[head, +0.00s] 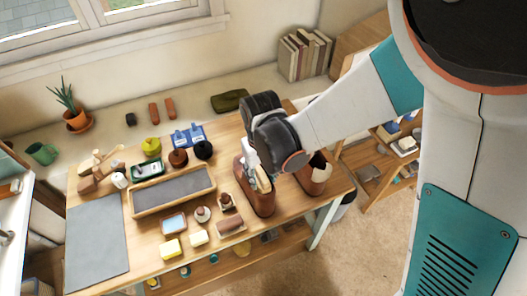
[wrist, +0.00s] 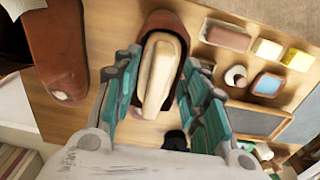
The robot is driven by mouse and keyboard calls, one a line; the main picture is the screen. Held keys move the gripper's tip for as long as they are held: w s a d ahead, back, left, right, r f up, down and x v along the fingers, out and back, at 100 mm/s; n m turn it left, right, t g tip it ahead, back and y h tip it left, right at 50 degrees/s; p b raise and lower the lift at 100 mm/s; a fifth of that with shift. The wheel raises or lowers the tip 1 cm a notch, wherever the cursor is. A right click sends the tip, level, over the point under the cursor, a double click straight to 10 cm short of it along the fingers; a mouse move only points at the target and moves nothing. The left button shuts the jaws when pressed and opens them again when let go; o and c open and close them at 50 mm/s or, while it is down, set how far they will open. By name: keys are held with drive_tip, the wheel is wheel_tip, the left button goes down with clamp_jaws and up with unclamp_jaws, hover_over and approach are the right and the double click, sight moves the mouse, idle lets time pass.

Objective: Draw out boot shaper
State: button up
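A brown boot (head: 257,197) stands near the right part of the table, its top open. A cream boot shaper (wrist: 160,72) sits in it, its upper part sticking out of the opening. My gripper (wrist: 162,62) is over this boot, with one teal finger on each side of the shaper. Gaps show between the fingers and the shaper, so it looks open around it. In the head view my arm partly hides the gripper and the shaper (head: 262,179). A second brown boot (head: 314,182) stands to the right and shows at the left of the wrist view (wrist: 60,45).
A brush (head: 230,226), small jars, a yellow sponge (head: 171,249) and a blue-lidded tin (head: 174,223) lie left of the boot. A wooden tray (head: 134,208) and a grey mat (head: 97,243) are further left. Books (head: 303,56) stand behind.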

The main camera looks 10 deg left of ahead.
drive_tip(key=shift+f, duration=0.25)
clamp_jaws()
drive_tip(key=shift+r, duration=0.15)
wheel_tip(320, 180, up, 15)
drive_tip(key=p, duration=1)
idle(2.5)
